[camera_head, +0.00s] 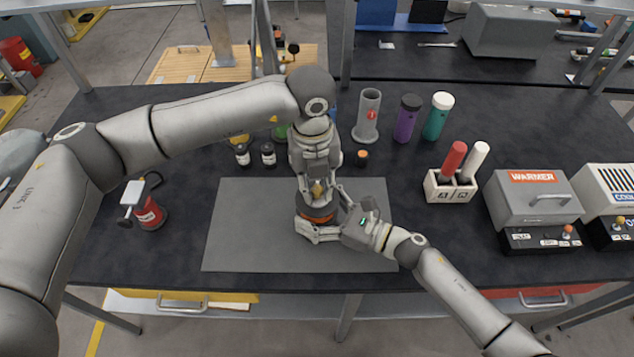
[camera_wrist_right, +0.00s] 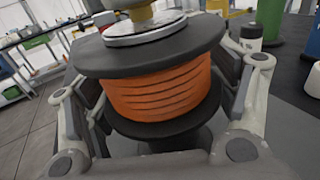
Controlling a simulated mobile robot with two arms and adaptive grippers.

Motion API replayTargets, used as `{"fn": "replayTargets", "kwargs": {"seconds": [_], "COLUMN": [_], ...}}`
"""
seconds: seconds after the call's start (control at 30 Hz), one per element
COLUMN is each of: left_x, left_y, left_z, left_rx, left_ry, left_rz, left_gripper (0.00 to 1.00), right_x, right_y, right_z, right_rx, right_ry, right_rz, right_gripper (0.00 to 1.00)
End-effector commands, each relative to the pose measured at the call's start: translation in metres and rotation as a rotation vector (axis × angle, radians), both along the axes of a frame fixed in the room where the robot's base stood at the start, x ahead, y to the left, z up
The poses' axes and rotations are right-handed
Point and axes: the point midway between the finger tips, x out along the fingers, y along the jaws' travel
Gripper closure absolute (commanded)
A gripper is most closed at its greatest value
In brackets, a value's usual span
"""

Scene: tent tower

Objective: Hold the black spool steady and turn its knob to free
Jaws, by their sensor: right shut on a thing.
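The black spool (camera_head: 318,212), wound with orange cord, stands on the grey mat (camera_head: 240,240). In the right wrist view the spool (camera_wrist_right: 150,130) fills the middle, with black flanges above and below the orange cord. A pale disc and a brass-coloured knob (camera_wrist_right: 139,14) sit on its top; the knob's upper part is cut off. My right gripper (camera_head: 318,228) comes in from the right, its fingers shut on the spool's sides. My left gripper (camera_head: 318,190) points down from above, right over the knob. Its fingertips are too small and overlapped to tell whether they grip it.
A red can-like device (camera_head: 149,214) stands left of the mat. Small dark jars (camera_head: 268,155) and an upright grey tube (camera_head: 367,117) stand behind it. A block with red and white sticks (camera_head: 450,187) and a box marked WARMER (camera_head: 533,196) are right. The mat around the spool is clear.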

Motion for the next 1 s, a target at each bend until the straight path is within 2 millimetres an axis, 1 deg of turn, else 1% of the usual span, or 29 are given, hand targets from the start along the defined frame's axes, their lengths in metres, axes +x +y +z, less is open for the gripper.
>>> {"fn": "replayTargets", "kwargs": {"seconds": [0.03,0.13,0.43,0.53,0.67,0.9,1.0], "left_x": [0.0,0.0,-0.001,0.0,0.0,0.0,-0.001], "left_y": [0.001,0.0,0.0,-0.001,0.0,0.002,0.003], "left_z": [0.0,0.0,0.001,0.007,0.027,0.078,0.096], "left_rx": [0.001,0.0,-0.001,-0.003,-0.004,-0.003,-0.002], "left_ry": [0.0,0.001,0.002,0.0,-0.003,-0.002,0.0], "left_rz": [0.001,0.0,-0.002,-0.002,-0.002,-0.001,-0.002], "left_gripper": [0.69,0.57,0.57,0.57,0.57,0.57,0.57], "right_x": [0.0,0.0,0.0,0.0,0.001,0.001,0.001], "right_y": [0.0,0.0,0.0,0.0,0.0,0.0,0.0], "right_z": [0.001,0.001,0.0,0.001,0.0,0.0,0.0], "right_rx": [0.001,0.001,0.001,0.001,0.0,0.0,0.0], "right_ry": [0.0,0.0,0.0,0.0,0.001,0.0,0.0], "right_rz": [0.002,0.001,-0.001,-0.001,-0.002,-0.002,-0.002], "right_gripper": [0.66,0.66,0.66,0.66,0.66,0.66,0.66]}}
